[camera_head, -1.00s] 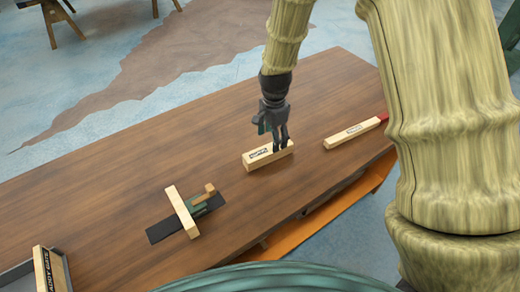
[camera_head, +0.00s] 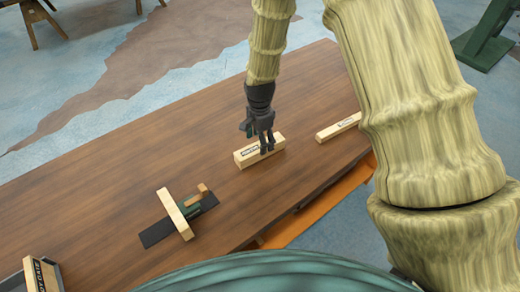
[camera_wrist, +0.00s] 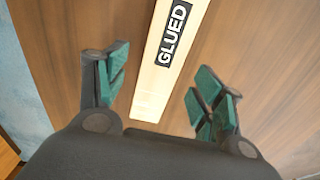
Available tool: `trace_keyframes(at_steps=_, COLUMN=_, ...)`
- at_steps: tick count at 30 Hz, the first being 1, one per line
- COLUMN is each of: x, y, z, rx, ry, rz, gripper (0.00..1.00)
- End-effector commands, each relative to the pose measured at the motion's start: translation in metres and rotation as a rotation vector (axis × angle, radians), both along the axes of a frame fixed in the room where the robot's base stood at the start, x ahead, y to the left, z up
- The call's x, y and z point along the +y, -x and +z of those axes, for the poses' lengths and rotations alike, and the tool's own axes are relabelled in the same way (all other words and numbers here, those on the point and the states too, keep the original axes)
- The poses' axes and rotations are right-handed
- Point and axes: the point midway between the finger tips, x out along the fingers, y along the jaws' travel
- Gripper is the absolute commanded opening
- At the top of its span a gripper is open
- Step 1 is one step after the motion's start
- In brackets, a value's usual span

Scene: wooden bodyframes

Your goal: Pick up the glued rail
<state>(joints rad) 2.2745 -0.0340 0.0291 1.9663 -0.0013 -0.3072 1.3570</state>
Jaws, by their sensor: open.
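The glued rail (camera_head: 244,159) is a pale wooden bar with a black label, lying on the brown table. In the wrist view the rail (camera_wrist: 155,85) runs from the top edge down between my fingers, and its label reads "GLUED". My gripper (camera_head: 267,150) is over the rail's right part in the head view. In the wrist view my gripper (camera_wrist: 163,92) is open, with one green-padded finger on each side of the rail and gaps between. Whether the fingertips are level with the rail is hard to tell.
Another labelled bar (camera_head: 339,127) lies to the right, partly behind my arm. A wooden crosspiece (camera_head: 175,214) with a green part sits on a dark strip (camera_head: 160,232) to the left. A tray (camera_head: 53,273) with a labelled piece is at lower left. The table (camera_head: 110,190) between is clear.

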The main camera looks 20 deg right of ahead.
Motion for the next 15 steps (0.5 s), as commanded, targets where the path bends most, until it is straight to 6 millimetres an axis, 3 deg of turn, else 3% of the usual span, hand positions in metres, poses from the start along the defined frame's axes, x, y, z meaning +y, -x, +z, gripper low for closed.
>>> trace_keyframes(at_steps=15, x=-0.001, y=-0.001, z=-0.043, rx=0.001, ry=0.000, rz=-0.002, gripper=0.68)
